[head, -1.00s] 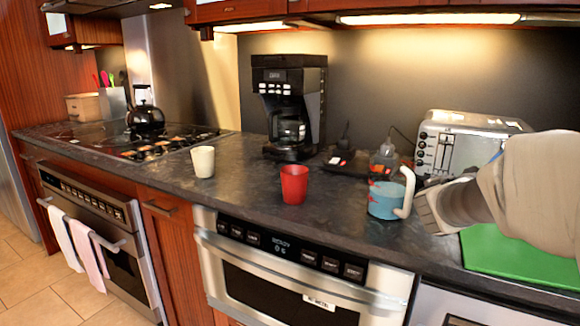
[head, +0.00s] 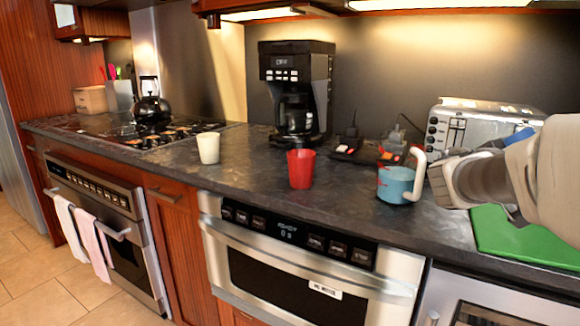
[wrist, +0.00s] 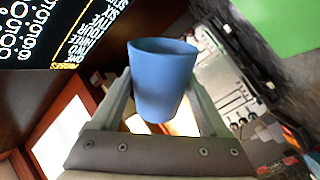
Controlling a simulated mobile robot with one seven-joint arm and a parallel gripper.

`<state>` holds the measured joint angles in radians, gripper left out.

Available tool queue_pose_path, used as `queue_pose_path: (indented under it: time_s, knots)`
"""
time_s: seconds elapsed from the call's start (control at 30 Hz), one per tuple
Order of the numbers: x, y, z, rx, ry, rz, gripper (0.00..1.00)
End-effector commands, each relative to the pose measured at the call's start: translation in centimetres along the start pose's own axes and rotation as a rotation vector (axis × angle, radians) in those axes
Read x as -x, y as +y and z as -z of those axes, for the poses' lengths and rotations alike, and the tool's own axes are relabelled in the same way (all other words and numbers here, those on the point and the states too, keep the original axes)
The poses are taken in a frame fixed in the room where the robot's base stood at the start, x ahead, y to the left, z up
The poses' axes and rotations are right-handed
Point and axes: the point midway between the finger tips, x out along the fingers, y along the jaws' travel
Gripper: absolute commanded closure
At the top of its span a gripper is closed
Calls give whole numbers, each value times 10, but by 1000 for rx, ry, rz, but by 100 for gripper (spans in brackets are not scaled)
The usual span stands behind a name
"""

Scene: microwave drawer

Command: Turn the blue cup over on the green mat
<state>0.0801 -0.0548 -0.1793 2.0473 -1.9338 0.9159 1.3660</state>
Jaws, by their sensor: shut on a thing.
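The blue cup (head: 396,187) is at the right part of the dark counter, left of the green mat (head: 522,245). My gripper (head: 420,173) reaches in from the right and is shut on the blue cup; a pale finger shows at the cup's right side. In the wrist view the cup (wrist: 160,85) sits between the two fingers of my gripper (wrist: 160,105), its rim toward the top of that picture. I cannot tell whether its base touches the counter. The mat also shows in the wrist view (wrist: 280,22) and looks empty where visible; my arm hides part of it.
A red cup (head: 301,169) and a white cup (head: 208,148) stand to the left on the counter (head: 250,165). A coffee maker (head: 296,95) and a toaster (head: 470,130) stand at the back. Small items lie behind the blue cup. The counter's front edge is close.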

Motion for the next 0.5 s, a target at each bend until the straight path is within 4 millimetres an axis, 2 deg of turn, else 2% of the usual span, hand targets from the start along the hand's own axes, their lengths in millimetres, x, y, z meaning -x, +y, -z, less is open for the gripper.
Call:
queue_pose_path:
  time_s: [0.2,0.5]
  knots:
    - [0,0,0,-194,0,0,79]
    - [0,0,0,-227,0,0,79]
